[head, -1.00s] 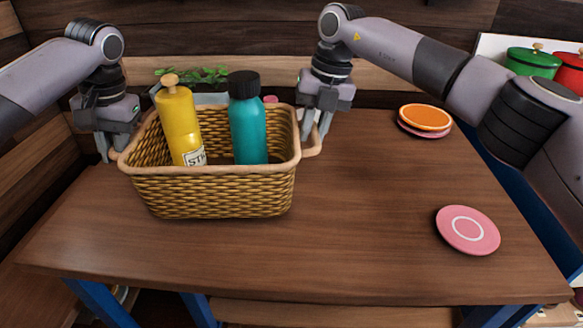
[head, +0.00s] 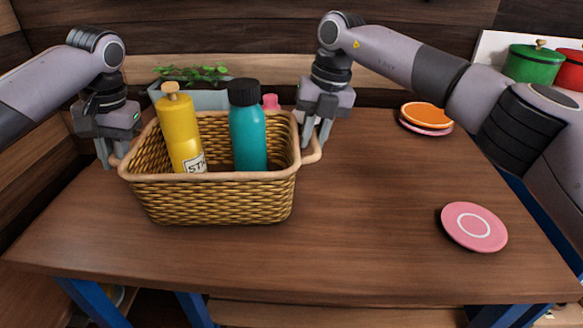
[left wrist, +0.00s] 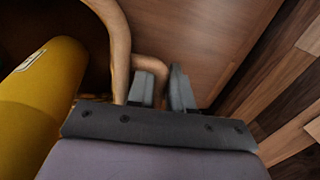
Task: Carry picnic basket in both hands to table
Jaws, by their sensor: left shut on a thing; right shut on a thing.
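The wicker picnic basket (head: 215,200) is upright over the left part of the wooden table (head: 380,220); I cannot tell whether its base touches the top. It holds a yellow bottle (head: 179,130) and a teal bottle with a black cap (head: 248,135). My left gripper (head: 112,158) is shut on the basket's left handle; in the left wrist view the handle (left wrist: 150,62) runs between the fingers (left wrist: 162,88). My right gripper (head: 313,135) is shut on the right handle (head: 313,152). The basket's underside is hidden.
A pink plate (head: 474,227) lies at the table's right front. An orange plate (head: 427,115) sits on a pink one at the back right. A planter with a green plant (head: 190,75) and a pink object (head: 271,101) stand behind the basket. The table's middle is clear.

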